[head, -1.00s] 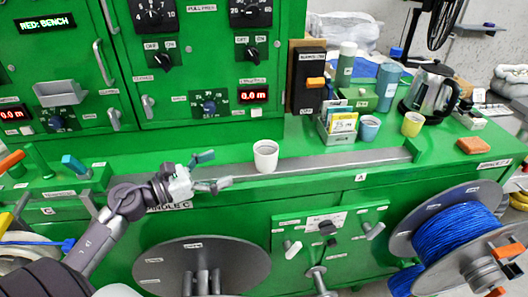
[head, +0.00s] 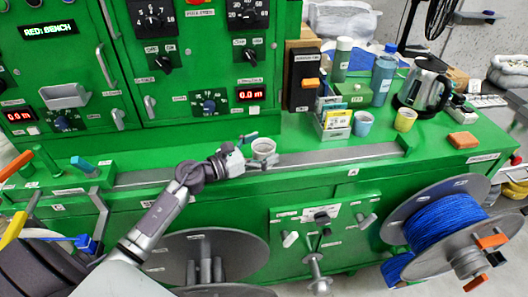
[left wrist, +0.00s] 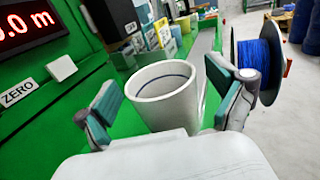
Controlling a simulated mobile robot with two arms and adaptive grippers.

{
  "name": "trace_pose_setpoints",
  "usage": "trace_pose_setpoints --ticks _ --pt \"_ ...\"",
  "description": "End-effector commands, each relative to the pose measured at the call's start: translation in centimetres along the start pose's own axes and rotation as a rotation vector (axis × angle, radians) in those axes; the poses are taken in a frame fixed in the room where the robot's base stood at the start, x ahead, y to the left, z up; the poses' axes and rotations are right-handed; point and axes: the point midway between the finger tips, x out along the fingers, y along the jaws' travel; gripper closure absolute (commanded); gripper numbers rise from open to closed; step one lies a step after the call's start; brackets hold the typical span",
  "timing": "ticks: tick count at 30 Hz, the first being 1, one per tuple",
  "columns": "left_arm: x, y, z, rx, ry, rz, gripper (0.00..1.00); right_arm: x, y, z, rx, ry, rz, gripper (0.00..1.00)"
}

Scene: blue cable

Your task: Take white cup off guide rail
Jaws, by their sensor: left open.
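The white cup (head: 264,147) stands upright on the grey guide rail (head: 330,156) along the front of the green bench. In the left wrist view the cup (left wrist: 163,95) stands between the two spread fingers of my left gripper (left wrist: 165,100), its open rim tilted toward the camera. My left gripper (head: 256,147) is open around the cup's near side in the head view. I cannot tell whether either finger touches it. My right gripper is not in view.
Behind the rail are a box of packets (head: 334,122), a blue cup (head: 362,123), a yellow cup (head: 405,119) and a kettle (head: 424,88). A blue cable reel (head: 440,225) stands at the front right. The rail right of the cup is clear.

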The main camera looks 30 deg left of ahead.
Motion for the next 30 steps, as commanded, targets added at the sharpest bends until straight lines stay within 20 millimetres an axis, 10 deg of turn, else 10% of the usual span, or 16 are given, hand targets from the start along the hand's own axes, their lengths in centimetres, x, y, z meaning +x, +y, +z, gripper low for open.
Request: trace_pose_setpoints --ticks 7,19,30 --pt "0.19 -0.05 -0.13 -0.001 0.001 -0.001 0.05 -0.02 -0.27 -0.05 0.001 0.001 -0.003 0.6" --pt "0.15 -0.03 -0.1 -0.001 0.001 -0.001 0.72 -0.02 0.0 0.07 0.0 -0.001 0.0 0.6" --pt "0.15 -0.01 0.57 0.003 0.0 -0.002 0.73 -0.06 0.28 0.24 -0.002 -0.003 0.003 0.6"
